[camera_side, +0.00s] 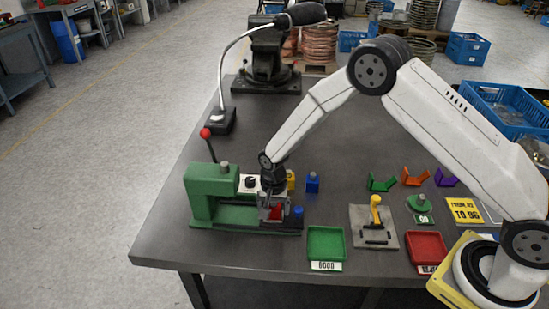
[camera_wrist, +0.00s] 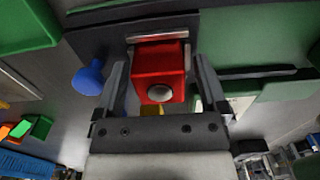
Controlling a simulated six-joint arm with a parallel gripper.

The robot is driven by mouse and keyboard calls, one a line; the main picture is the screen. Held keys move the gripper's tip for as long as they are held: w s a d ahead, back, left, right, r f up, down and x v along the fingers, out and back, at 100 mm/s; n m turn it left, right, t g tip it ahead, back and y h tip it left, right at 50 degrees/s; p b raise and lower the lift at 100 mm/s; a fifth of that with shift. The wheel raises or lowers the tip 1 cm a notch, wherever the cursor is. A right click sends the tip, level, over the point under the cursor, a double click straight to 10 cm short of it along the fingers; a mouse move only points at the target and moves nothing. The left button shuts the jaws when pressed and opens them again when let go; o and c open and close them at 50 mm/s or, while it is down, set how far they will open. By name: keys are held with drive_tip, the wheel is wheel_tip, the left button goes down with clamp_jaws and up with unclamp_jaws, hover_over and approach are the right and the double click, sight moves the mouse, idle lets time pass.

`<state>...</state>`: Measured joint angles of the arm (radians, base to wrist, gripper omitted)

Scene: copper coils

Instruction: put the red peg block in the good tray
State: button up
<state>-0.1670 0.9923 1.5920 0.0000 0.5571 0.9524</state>
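The red peg block (camera_wrist: 160,72) sits in the green press-like fixture, with its round peg facing the wrist camera. In the side view only a small part of the block (camera_side: 276,212) shows beneath my gripper (camera_side: 270,207). In the wrist view my gripper (camera_wrist: 162,62) is open, one finger on each side of the block, with narrow gaps between. The green fixture (camera_side: 207,195) has a lever with a red knob and a blue knob (camera_side: 298,211) at its right end. The good tray (camera_side: 327,258), green and empty with a white label, stands to the right of the fixture.
A red tray (camera_side: 427,247) stands further right, past a grey plate with a yellow handle (camera_side: 375,212). A yellow block (camera_side: 290,178) and a blue block (camera_side: 312,183) stand behind my gripper. Green, orange and purple V-shaped pieces lie further back. Bare table separates fixture and green tray.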

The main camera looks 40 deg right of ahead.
sight(275, 204)
drive_tip(key=c, duration=1.1)
drive_tip(key=shift+c, duration=0.2)
drive_tip(key=shift+r, duration=0.15)
drive_tip(key=shift+r, duration=2.4)
drive_tip(key=shift+r, duration=0.15)
drive_tip(key=shift+r, duration=1.35)
drive_tip(key=shift+s, duration=0.15)
drive_tip(key=s+d, duration=0.2)
drive_tip(key=s, duration=0.5)
drive_tip(key=s+d, duration=0.3)
drive_tip(key=s, duration=0.5)
drive_tip(key=shift+f, duration=0.45)
